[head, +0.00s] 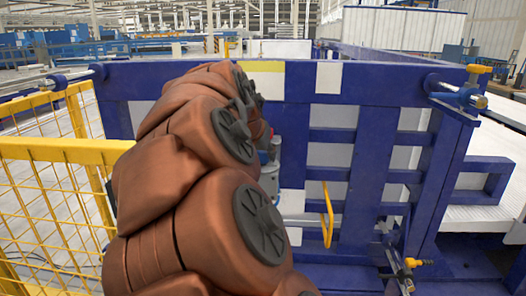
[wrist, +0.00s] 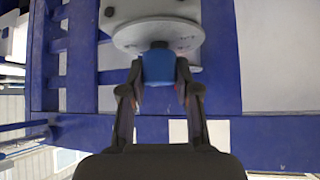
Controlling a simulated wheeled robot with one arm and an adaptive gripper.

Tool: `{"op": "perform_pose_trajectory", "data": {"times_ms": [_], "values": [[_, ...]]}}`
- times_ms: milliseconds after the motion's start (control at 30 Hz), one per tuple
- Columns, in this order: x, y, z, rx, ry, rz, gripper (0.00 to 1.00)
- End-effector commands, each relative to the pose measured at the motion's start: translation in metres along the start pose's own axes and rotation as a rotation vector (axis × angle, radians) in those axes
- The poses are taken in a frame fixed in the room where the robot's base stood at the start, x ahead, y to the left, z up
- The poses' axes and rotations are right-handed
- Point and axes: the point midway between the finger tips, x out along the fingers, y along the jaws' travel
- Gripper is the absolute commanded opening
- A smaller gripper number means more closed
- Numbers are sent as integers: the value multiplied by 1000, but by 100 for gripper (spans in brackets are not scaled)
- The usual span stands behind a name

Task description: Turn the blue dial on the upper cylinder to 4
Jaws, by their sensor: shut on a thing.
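In the wrist view the blue dial (wrist: 158,66) stands out from a round grey disc (wrist: 128,37) on the pale cylinder (wrist: 125,10). My gripper (wrist: 158,78) has one finger on each side of the dial and is shut on it. Marks on the disc are too small to read, so I cannot tell the dial's setting. In the head view part of a grey cylinder (head: 268,180) shows just right of my brown arm. My arm hides my gripper and the dial there.
A blue frame (head: 360,85) with crossbars stands behind the cylinder. A yellow mesh fence (head: 60,150) is on the left, close to my arm. A yellow handle (head: 327,215) hangs on the frame, and brackets with yellow knobs (head: 479,69) stick out at the right.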

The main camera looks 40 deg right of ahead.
Motion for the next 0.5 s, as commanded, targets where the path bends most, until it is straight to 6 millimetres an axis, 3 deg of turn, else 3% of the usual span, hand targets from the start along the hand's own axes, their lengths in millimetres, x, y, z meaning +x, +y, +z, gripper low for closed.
{"op": "perform_pose_trajectory", "data": {"times_ms": [167,200,400,500], "values": [[0,0,0,0,1,-1,0],[0,0,0,0,1,-1,35],[0,0,0,-1,0,-1,56],[0,0,0,-1,0,-1,57]]}}
